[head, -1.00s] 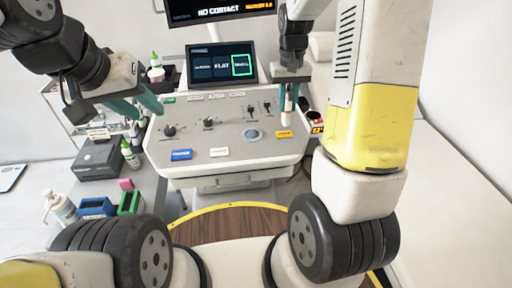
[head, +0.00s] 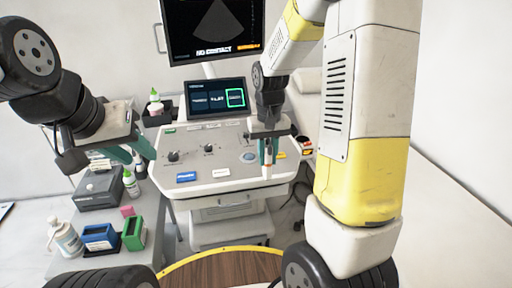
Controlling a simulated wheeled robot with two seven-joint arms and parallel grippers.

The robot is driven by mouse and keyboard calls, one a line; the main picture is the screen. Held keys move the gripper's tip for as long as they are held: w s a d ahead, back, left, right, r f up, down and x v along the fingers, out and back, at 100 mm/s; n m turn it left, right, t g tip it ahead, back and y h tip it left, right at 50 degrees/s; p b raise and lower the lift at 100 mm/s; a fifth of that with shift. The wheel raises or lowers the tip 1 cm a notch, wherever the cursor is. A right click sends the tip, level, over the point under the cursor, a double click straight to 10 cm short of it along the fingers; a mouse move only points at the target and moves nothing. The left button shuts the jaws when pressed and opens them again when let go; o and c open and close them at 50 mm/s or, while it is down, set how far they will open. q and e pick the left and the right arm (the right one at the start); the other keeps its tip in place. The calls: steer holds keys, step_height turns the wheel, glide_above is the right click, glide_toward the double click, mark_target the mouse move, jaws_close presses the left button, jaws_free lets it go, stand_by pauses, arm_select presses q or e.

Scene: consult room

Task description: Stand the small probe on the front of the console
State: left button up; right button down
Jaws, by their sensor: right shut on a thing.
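The small probe (head: 267,161), pale with an orange band, is upright in my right gripper (head: 268,149), which is shut on it. Its lower end is over the front right part of the console (head: 222,173), close to the front edge. I cannot tell whether it touches the surface. The fingers hide part of the probe. My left gripper (head: 134,153) is open and empty, with teal fingers apart, left of the console's edge.
A small screen (head: 216,98) stands behind. Bottles, a grey box (head: 101,189), and blue and green holders (head: 133,233) are on the left table.

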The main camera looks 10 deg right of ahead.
steer(key=shift+w+d+f, duration=0.15)
steer(key=shift+w+f, duration=0.55)
steer(key=shift+w, duration=0.6)
steer(key=shift+w+d+f, duration=0.15)
steer(key=shift+w+f, duration=0.55)
steer(key=shift+w, duration=0.65)
steer(key=shift+w+d+f, duration=0.15)
steer(key=shift+w+f, duration=0.55)
steer(key=shift+w, duration=0.6)
steer(key=shift+f, duration=0.1)
steer(key=c, duration=1.2)
jaws_free()
steer(key=shift+f, duration=0.1)
steer(key=shift+c, duration=0.2)
